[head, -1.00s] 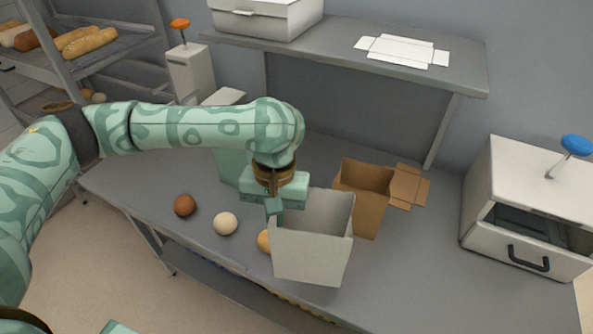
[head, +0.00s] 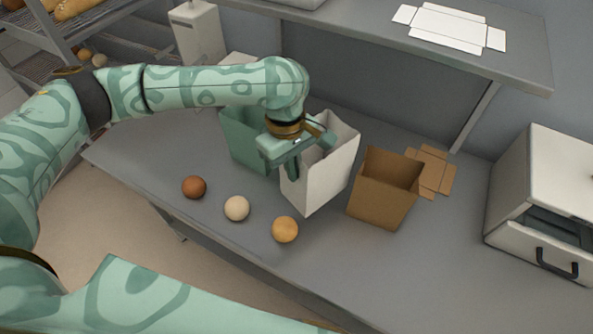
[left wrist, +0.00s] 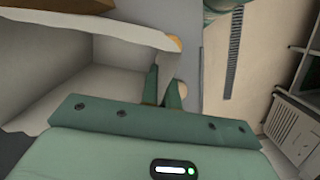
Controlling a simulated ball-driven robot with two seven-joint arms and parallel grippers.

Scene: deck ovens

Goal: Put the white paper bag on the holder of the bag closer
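The white paper bag (head: 325,178) is open at the top and tilted above or on the middle of the table; I cannot tell whether its base touches. My left gripper (head: 308,155) is at its near left rim, one finger outside and one at the mouth. In the left wrist view the fingers (left wrist: 164,92) are close together at the rim of the bag (left wrist: 110,62), which fills the left side. A pale upright unit (head: 200,35) stands at the back left, possibly the bag closer; no holder can be made out with certainty. My right gripper is not in view.
A brown bag (head: 384,195) stands right of the white one and a green bag (head: 243,148) left. Three round rolls (head: 236,208) lie along the front of the table. A white drawer unit (head: 545,195) is at right. A shelf (head: 520,65) overhangs the back.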

